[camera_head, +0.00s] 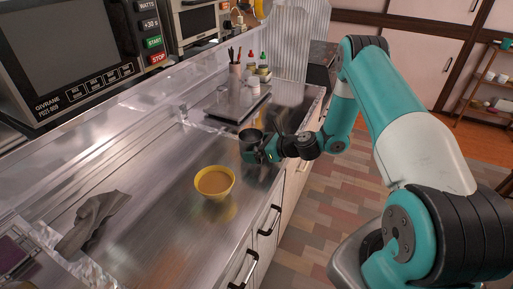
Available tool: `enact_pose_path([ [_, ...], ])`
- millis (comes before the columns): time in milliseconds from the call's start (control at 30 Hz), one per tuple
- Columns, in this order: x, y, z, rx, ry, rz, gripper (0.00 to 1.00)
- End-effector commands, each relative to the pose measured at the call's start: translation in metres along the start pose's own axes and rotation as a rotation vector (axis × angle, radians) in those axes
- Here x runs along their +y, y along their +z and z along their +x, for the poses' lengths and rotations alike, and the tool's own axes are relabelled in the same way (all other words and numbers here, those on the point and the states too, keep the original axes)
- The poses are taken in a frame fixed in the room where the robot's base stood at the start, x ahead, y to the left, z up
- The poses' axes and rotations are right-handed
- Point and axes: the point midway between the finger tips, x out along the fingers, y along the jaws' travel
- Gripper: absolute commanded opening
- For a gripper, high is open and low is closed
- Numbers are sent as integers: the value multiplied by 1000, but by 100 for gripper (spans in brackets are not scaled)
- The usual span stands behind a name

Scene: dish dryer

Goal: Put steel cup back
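The steel cup (250,138) is a dark grey metal cup at the middle of the picture, near the counter's front edge and behind the yellow bowl. My gripper (256,152) is at the cup, on its near right side, reached from the right by my teal arm. The fingers overlap the cup in the picture. They are too small and dark to tell whether they are closed on it. I cannot tell whether the cup rests on the counter or is slightly raised.
A yellow bowl (214,182) with tan contents stands on the steel counter (150,215) in front of the cup. A grey cloth (92,220) lies at left. A scale-like tray (238,104) and several bottles (262,64) are behind. A microwave (75,50) is upper left. The counter between cloth and bowl is clear.

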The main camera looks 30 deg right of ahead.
Motion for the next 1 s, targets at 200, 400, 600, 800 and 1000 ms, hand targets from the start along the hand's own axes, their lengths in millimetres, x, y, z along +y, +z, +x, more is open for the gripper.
enact_pose_path([
  [200, 0, 2, -1, 0, 0, 0, 100],
  [400, -2, 2, -21, 2, -4, 4, 100],
  [600, -1, 2, -66, 0, -5, 5, 100],
  [800, -1, 2, -104, 0, -5, 2, 100],
  [1000, 3, 8, -118, 4, 15, -29, 100],
])
